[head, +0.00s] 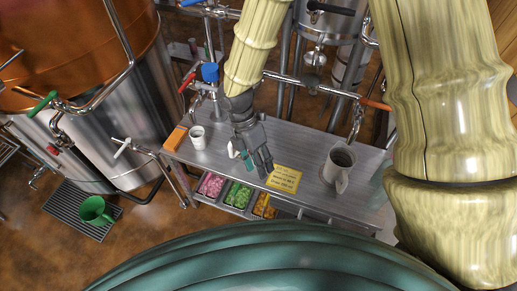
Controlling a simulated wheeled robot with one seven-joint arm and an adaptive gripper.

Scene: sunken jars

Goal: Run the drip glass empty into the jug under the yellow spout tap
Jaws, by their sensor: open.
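My gripper (262,160) is open above the middle of the metal bench (300,150), fingers pointing down. A small white and teal item (247,158) shows just left of its fingers; I cannot tell whether they touch or what it is. A white cup (197,138) stands upright on the bench to the left of my gripper. A grey metal jug (338,172) with a handle stands upright on the bench to the right, dark inside. A green funnel-like vessel (95,209) is on the floor grate at left. I cannot make out a yellow spout tap or tell which vessel is the drip glass.
A yellow note (285,178) lies by my gripper, an orange block (175,139) at the bench's left end. Trays of pink, green and orange bits (238,195) sit below the front edge. Pipes with coloured handles and steel tanks (150,95) crowd the back and left.

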